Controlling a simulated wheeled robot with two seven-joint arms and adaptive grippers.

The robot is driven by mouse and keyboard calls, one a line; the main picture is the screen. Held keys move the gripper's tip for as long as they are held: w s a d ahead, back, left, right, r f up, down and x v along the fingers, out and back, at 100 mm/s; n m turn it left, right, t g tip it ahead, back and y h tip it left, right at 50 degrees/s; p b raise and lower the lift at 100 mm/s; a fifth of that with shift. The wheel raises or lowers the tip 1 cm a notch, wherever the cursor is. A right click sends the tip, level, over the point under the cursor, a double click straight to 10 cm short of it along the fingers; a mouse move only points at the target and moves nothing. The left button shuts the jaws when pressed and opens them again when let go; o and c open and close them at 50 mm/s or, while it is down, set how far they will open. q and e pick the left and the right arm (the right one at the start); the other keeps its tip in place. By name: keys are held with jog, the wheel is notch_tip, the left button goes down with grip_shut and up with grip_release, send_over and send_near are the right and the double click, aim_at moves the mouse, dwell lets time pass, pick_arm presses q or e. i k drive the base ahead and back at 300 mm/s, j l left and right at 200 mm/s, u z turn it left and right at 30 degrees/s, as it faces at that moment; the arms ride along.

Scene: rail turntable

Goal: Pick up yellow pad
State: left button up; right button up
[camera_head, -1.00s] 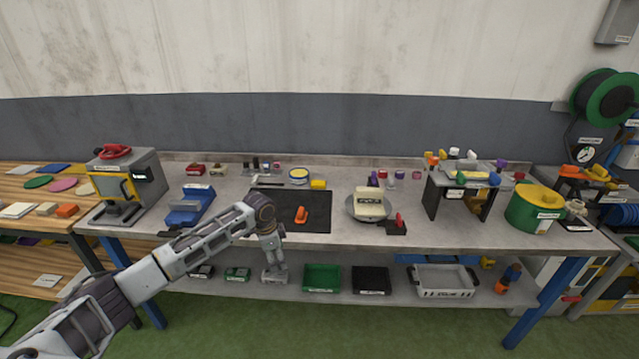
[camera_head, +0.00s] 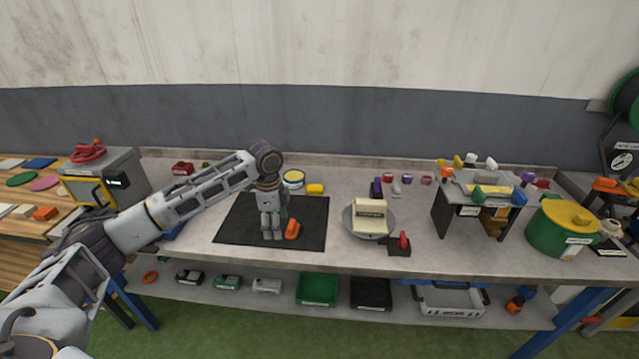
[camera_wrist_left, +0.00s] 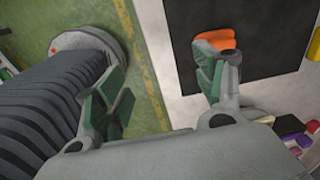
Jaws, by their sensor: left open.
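A small yellow block (camera_head: 315,188), which may be the yellow pad, lies on the workbench behind the black mat, right of a round tin (camera_head: 293,179). My left gripper (camera_head: 272,228) is over the black mat (camera_head: 316,215), pointing down, in front of and left of the yellow block. In the left wrist view its two green-padded fingers (camera_wrist_left: 163,90) are apart with nothing between them. An orange object (camera_head: 292,230) sits just right of the gripper. It also shows in the wrist view (camera_wrist_left: 215,40), partly behind a finger. My right gripper is not in view.
A scale with a cream block (camera_head: 369,214) and a red-handled black device (camera_head: 400,244) stand right of the mat. A dark stand (camera_head: 447,213) and a green pot (camera_head: 561,229) are farther right. Several trays and toy cars lie on the lower shelf.

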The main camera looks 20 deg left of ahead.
aim_at(317, 190)
jog(key=i, duration=1.25)
